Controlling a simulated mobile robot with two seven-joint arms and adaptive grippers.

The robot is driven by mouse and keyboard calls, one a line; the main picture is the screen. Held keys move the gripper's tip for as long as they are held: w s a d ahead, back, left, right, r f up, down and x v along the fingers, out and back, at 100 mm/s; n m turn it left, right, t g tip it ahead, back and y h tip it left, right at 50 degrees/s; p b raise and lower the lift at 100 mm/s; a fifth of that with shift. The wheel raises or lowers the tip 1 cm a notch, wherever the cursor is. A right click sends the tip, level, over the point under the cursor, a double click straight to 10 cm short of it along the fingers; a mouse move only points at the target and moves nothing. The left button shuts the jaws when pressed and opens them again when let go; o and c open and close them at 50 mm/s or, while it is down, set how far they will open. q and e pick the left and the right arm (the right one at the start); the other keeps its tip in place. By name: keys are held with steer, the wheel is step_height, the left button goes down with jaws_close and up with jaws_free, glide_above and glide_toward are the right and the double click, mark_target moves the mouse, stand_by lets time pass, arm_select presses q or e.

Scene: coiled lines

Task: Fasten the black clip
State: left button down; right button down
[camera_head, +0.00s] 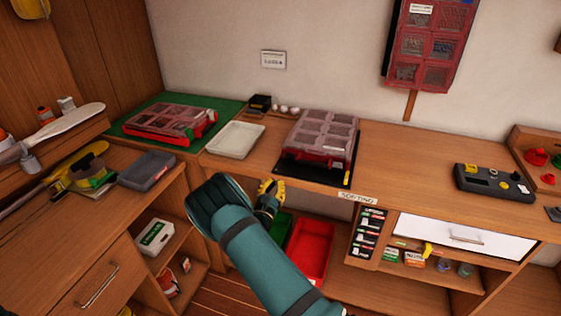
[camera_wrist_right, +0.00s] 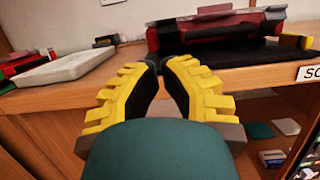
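A red case with a clear compartmented lid (camera_head: 325,135) lies on a black mat (camera_head: 290,170) on the bench. Its front edge (camera_wrist_right: 215,30) shows in the wrist view, with red pieces at both ends. My right gripper (camera_head: 270,188), with yellow toothed fingers, is in front of the bench edge, left of and below the case. In the wrist view its fingertips (camera_wrist_right: 163,62) come together with nothing between them, apart from the case. My left gripper is not in view.
A white tray (camera_head: 235,139) lies left of the case. A second red case (camera_head: 170,122) lies on a green mat (camera_head: 128,129). Below are a red bin (camera_head: 312,248) and a white drawer (camera_head: 464,236). The bench right of the case is clear up to a dark device (camera_head: 493,182).

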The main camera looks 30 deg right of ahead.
mark_target(291, 155)
steer(key=b+x, duration=0.1)
steer(key=x, duration=0.9)
steer(key=shift+d, duration=0.1)
stand_by(0.4)
